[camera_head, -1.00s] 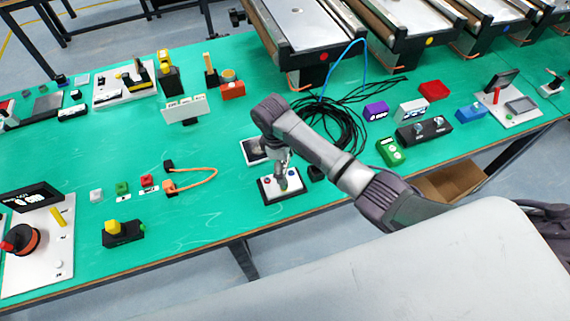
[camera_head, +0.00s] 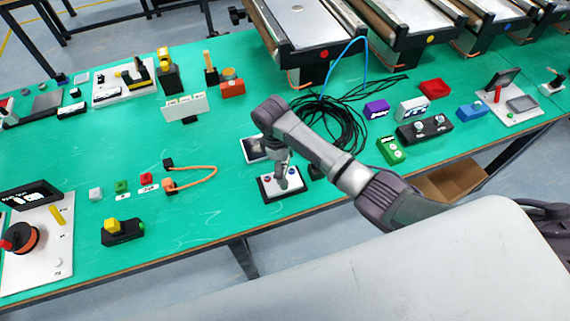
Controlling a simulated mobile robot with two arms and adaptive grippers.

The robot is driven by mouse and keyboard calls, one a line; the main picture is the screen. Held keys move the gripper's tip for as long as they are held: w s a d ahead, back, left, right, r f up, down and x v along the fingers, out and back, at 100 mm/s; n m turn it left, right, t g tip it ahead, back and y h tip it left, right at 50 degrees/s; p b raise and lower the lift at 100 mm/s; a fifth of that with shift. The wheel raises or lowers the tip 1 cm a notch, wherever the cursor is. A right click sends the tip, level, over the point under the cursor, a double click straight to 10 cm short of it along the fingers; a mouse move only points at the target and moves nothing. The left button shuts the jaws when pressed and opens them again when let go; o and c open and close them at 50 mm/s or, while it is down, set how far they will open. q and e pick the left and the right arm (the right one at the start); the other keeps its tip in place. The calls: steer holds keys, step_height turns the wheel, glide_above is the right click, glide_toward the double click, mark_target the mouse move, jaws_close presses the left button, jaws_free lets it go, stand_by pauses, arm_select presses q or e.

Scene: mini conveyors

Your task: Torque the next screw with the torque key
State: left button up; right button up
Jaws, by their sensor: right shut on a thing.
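A small block with a pale top plate (camera_head: 270,190) and dark sides lies near the front edge of the table in the head view. Small coloured dots, including red and blue, show on its top; single screws are too small to tell apart. My right gripper (camera_head: 283,181) points down over the middle of this plate, its tip at or just above the surface. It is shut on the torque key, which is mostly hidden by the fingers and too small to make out. I cannot tell whether the key touches a screw. My left gripper is not in view.
A dark framed panel (camera_head: 252,148) lies just behind the plate. A coil of black cable (camera_head: 335,132) lies behind my right arm. An orange cable (camera_head: 207,181) with small connectors lies to the left.

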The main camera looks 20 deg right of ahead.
steer(key=shift+a+r+m+p, duration=0.1)
steer(key=shift+m+p, duration=0.3)
steer(key=shift+m, duration=0.5)
steer(key=m, duration=0.4)
steer(key=shift+g+y, duration=0.3)
steer(key=shift+y, duration=0.1)
steer(key=m+y, duration=0.1)
steer(key=m, duration=0.5)
steer(key=shift+a, duration=0.1)
steer(key=m, duration=0.6)
steer(key=shift+s+a+y, duration=0.1)
steer(key=shift+y, duration=0.3)
steer(key=m, duration=0.5)
steer(key=shift+y, duration=0.3)
